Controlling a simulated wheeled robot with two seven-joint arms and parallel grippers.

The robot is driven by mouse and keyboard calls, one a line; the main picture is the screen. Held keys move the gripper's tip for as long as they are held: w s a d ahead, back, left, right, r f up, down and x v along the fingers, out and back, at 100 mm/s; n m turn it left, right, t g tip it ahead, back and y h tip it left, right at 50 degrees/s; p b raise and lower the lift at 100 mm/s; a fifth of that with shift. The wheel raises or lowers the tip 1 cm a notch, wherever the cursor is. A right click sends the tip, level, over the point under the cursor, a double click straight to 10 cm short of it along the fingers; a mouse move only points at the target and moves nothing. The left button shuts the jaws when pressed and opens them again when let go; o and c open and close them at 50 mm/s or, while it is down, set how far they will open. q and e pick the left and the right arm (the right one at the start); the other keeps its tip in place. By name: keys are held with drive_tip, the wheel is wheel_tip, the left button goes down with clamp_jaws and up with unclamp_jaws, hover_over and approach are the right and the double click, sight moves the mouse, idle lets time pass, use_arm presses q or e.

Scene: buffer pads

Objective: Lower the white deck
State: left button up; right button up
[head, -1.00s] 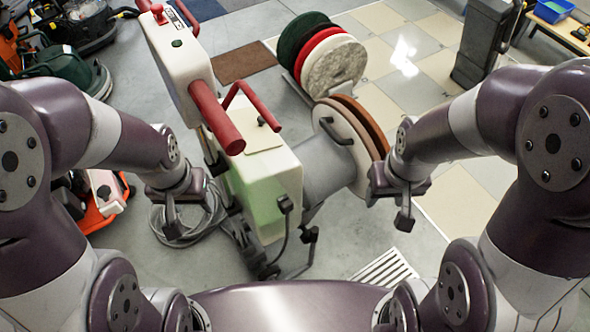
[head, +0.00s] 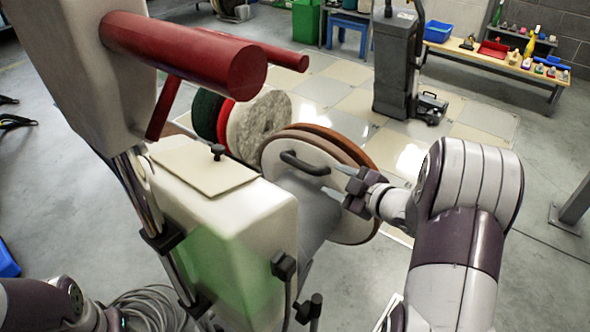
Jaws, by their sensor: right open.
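The white deck (head: 284,160) is a round disc standing tilted on edge at the front of a cream floor machine (head: 252,228). A black handle (head: 303,164) is fixed on its white face, and a brown pad (head: 362,160) shows behind its rim. My right gripper (head: 350,187) is open just right of the handle, in front of the deck's face. I see no grip on the handle, and I cannot tell whether a fingertip touches it. Of my left arm only a part (head: 45,302) shows at lower left; its gripper is out of view.
The machine's red handle (head: 185,52) hangs over the near left. Green, red and pale pads (head: 258,122) stand in a row behind the deck. A grey upright machine (head: 396,65) and a bench of bottles (head: 500,62) are farther back.

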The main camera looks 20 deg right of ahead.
sight(311, 170)
drive_tip(key=b+x, duration=0.4)
drive_tip(key=x, duration=0.8)
drive_tip(key=shift+a+f, duration=0.1)
drive_tip(key=shift+f, duration=0.1)
drive_tip(key=shift+w, duration=0.3)
clamp_jaws()
